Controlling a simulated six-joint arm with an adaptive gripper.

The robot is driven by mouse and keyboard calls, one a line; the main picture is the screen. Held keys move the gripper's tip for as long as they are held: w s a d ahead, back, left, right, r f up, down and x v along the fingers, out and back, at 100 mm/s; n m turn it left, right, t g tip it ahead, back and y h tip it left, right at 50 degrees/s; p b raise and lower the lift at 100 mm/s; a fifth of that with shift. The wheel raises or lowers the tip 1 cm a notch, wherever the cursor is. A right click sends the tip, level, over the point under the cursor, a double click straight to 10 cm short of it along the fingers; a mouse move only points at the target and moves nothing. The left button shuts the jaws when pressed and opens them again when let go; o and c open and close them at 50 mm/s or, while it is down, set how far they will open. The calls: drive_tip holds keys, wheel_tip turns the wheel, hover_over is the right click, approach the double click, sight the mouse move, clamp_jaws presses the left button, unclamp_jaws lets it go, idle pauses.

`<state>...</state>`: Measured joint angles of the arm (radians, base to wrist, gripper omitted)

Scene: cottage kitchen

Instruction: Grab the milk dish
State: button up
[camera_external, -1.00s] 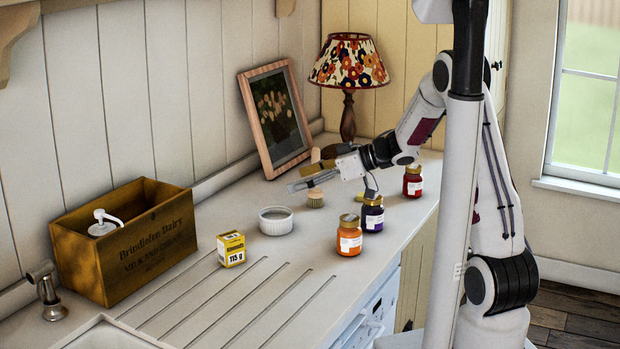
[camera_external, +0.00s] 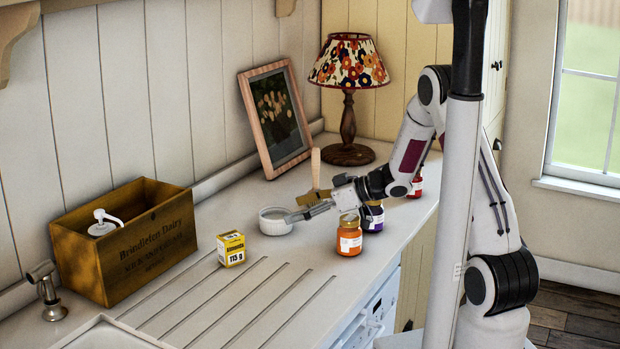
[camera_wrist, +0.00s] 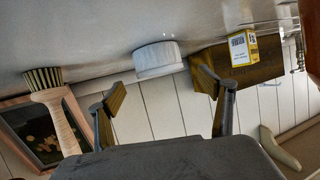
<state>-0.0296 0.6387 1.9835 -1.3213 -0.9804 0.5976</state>
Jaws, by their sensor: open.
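The milk dish, a small white ribbed round dish (camera_external: 270,228), stands on the counter between the yellow box and the jars. I cannot tell whether a finger touches the dish.
A brush (camera_external: 316,170) stands behind my gripper. An orange jar (camera_external: 349,240) and a purple jar (camera_external: 373,217) stand close on the right, with a red jar further back. A yellow box (camera_external: 231,249) and wooden crate (camera_external: 125,240) are left. The grooved counter in front is clear.

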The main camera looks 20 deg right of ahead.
sight(275, 216)
drive_tip(key=shift+a+f, duration=0.1)
idle(0.3)
drive_tip(key=shift+x, duration=3.2)
drive_tip(key=c, duration=1.3)
